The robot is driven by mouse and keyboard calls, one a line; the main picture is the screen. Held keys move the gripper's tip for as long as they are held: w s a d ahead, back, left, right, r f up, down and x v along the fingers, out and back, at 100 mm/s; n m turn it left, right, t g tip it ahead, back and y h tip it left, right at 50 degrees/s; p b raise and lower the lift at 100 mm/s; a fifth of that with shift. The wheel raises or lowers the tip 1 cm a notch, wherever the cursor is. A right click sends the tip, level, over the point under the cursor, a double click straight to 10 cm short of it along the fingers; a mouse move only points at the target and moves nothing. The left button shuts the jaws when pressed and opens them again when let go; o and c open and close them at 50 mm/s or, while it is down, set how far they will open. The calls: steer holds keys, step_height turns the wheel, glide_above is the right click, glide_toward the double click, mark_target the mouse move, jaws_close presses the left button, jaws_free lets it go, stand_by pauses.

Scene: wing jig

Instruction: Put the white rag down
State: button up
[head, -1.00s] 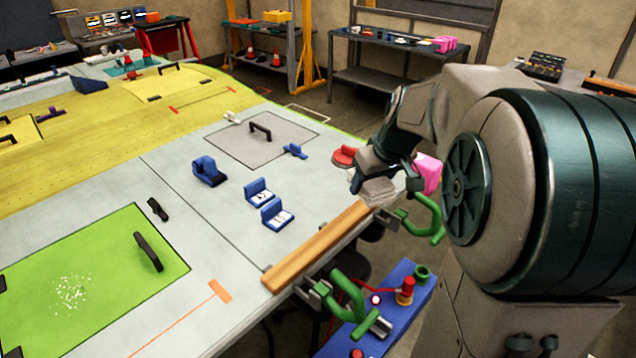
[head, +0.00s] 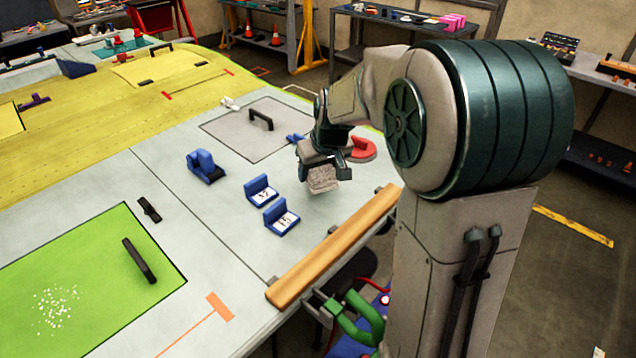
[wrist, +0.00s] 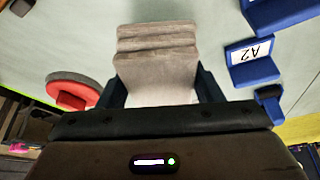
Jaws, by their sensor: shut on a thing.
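The white rag (head: 322,178) is a greyish-white folded pad with several layers. My gripper (head: 322,162) is shut on it, and it hangs below the fingers over the pale grey wing surface (head: 170,270), right of the blue labelled blocks. I cannot tell for certain whether its lower edge touches the surface. In the wrist view the rag (wrist: 157,65) sits between the two dark fingers (wrist: 160,88), its layered edge facing away from my gripper.
Two blue labelled blocks (head: 281,218) stand left of the rag; a blue tool (head: 204,167) lies beyond. A red round item (head: 361,150) is close behind my gripper. A wooden bar (head: 335,245) lines the near edge. Bare surface lies between blocks and bar.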

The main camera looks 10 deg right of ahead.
steer(key=shift+f+b, duration=1.1)
steer(key=shift+f, duration=0.9)
steer(key=shift+f, duration=0.1)
steer(key=shift+f+b, duration=0.15)
steer(key=shift+b, duration=0.15)
steer(key=o, duration=0.9)
steer(key=shift+d, duration=0.1)
steer(key=shift+s+a, duration=0.15)
steer(key=shift+a, duration=0.2)
steer(key=shift+d+f, duration=0.1)
steer(key=shift+d, duration=0.05)
